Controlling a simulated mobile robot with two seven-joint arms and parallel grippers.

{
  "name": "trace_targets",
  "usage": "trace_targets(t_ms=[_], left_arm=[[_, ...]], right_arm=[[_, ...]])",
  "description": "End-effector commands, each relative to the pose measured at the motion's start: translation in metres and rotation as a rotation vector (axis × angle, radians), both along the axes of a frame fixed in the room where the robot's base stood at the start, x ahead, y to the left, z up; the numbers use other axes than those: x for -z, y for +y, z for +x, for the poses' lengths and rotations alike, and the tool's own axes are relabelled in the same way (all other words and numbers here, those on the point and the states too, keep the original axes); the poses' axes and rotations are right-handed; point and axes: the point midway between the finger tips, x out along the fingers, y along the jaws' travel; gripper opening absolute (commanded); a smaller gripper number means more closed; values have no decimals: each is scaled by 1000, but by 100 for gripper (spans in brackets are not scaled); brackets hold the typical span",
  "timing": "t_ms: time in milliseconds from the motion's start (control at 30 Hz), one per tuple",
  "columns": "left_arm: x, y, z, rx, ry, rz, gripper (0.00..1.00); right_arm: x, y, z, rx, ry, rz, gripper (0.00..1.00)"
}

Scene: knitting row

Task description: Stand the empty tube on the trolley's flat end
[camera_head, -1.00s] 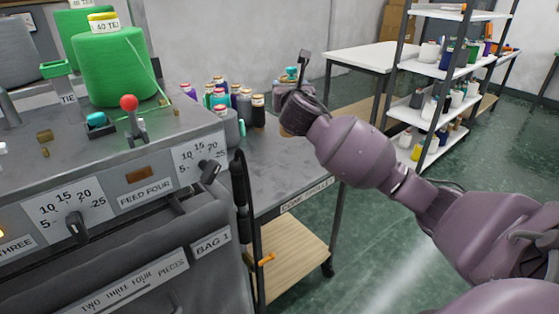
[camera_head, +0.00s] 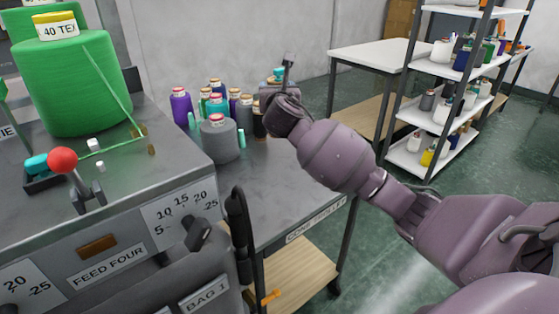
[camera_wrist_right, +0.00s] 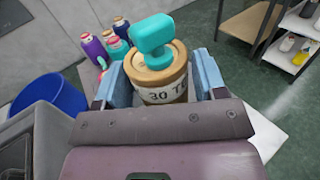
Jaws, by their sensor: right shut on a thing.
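My right gripper (camera_wrist_right: 162,84) is shut on a tan tube (camera_wrist_right: 158,84) with a white label reading "30 TE", the rest cut off; its blue fingers sit on either side. A teal piece (camera_wrist_right: 150,38) shows at the tube's top; I cannot tell whether it touches it. In the head view the dark right wrist (camera_head: 285,112) hides most of the held tube. It is over the back right of the grey trolley top (camera_head: 285,180), whose front edge is labelled "CONE TROLLEY". I cannot tell the tube's height above the top. My left gripper is out of view.
Several coloured cones, including a grey one (camera_head: 219,140), crowd the trolley's back left. Its front right is bare. The knitting machine with a red-knobbed lever (camera_head: 63,160) and green cone (camera_head: 75,80) stands left. A blue bin (camera_wrist_right: 52,92) and white shelves (camera_head: 460,62) are nearby.

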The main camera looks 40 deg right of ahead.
Motion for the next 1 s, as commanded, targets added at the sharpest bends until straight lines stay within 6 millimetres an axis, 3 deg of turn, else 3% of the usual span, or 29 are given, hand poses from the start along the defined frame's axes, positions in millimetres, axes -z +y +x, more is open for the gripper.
trace_targets(t_ms=[33, 233, 400, 533, 833, 1000], left_arm=[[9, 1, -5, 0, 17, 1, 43], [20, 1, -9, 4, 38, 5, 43], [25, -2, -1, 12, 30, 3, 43], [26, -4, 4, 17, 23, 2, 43], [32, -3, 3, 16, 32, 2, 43], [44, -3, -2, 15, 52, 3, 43]], right_arm=[[21, 0, 1, 1, 11, 1, 31], [66, 0, 1, 1, 13, 2, 31], [101, 0, 1, 1, 13, 2, 31], [119, 0, 0, 0, 10, 1, 31], [134, 0, 0, 0, 6, 0, 31], [163, 0, 0, 1, 12, 1, 31]])
